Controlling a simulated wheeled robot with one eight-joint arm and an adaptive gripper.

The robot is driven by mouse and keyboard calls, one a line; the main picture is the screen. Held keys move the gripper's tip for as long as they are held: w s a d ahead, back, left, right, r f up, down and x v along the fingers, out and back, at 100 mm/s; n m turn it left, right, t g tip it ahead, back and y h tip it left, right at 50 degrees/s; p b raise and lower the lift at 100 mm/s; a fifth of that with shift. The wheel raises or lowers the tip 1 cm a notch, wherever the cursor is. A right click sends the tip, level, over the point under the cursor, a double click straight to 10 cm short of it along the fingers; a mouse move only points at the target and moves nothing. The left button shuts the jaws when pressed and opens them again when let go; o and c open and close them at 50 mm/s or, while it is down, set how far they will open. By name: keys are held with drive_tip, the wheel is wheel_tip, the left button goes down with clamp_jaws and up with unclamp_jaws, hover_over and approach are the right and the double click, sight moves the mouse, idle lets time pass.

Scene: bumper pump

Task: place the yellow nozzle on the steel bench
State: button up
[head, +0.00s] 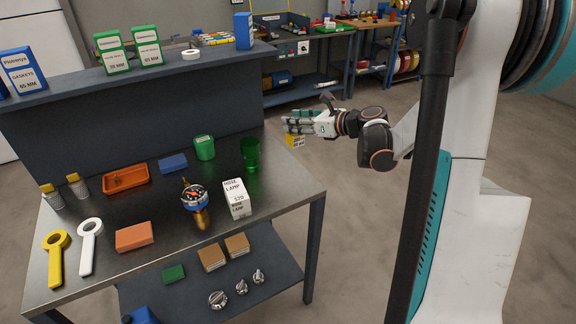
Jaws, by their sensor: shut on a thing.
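My gripper (290,125) is at the upper middle of the head view, beyond the right back corner of the steel bench (95,225). Its fingers point left and are shut on a small yellow thing, which I take to be the yellow nozzle (295,141). Only the nozzle's lower part shows, below the fingers; the rest is hidden. It is held in the air, apart from the bench top. The bench is a dark-topped metal table filling the lower left.
On the bench stand a green cup (251,155), a green canister (204,147), a white lamp box (236,197), a gauge (195,198), an orange tray (126,178) and an orange block (135,236). Bare patches lie between them and along the right edge. A raised shelf backs the bench.

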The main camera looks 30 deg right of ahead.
wheel_tip(320, 180, down, 15)
drive_tip(key=b, duration=0.5)
drive_tip(key=shift+r, duration=0.1)
drive_tip(key=o, duration=0.8)
drive_tip(key=shift+f, duration=0.2)
drive_tip(key=o, duration=0.4)
drive_tip(key=shift+r, duration=0.1)
drive_tip(key=shift+r, duration=0.15)
drive_tip(key=p+v, duration=0.3)
drive_tip(key=v, duration=0.9)
